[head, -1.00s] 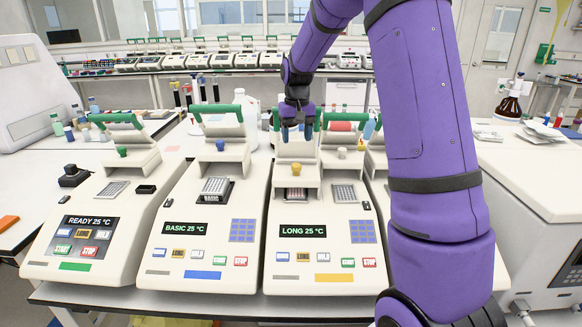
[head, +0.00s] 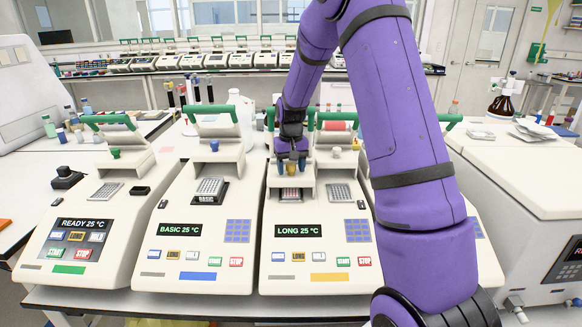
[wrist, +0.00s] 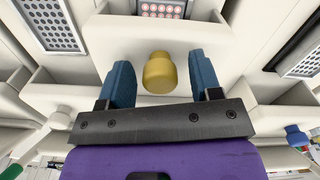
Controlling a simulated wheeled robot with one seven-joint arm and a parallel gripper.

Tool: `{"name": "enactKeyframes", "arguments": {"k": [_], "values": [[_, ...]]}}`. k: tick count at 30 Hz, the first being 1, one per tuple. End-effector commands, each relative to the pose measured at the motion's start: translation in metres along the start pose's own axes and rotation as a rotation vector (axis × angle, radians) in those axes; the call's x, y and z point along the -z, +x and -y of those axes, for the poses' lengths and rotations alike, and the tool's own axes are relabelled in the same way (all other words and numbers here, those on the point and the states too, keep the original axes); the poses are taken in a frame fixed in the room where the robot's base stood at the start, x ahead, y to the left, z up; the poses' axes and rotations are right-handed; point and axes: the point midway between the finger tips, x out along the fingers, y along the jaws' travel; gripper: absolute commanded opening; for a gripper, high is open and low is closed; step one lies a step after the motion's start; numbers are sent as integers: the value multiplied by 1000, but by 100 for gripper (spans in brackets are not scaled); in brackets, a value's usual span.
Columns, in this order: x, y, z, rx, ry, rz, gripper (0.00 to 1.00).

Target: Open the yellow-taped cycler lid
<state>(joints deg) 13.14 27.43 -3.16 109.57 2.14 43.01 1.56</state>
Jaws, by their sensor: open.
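The cycler (head: 275,255) with yellow tape (head: 332,277) on its front shows LONG 25 °C. It stands right of the middle of the row. A yellow knob (wrist: 159,73) sits on its left lid section, above a block with reddish wells (head: 291,195). My gripper (head: 291,164) points down over this section, and its open blue fingers stand either side of the knob in the wrist view (wrist: 160,80). A gap shows on each side of the knob. My gripper hides most of the knob and part of the lid in the head view.
A BASIC cycler (head: 178,240) stands close on the left, and a READY cycler (head: 110,255) beyond it. The taped cycler's right block (head: 339,193) has a pale knob above it. My arm covers the cycler to the right.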

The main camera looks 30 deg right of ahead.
Motion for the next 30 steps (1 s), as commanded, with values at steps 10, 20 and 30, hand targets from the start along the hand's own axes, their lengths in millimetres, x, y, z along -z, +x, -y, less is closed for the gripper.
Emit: {"name": "enactKeyframes", "arguments": {"k": [10,20,30], "values": [[0,0,0,0,0,0,3],[28,0,-7,0,2,-1,0],[98,0,-25,0,1,-2,0]]}}
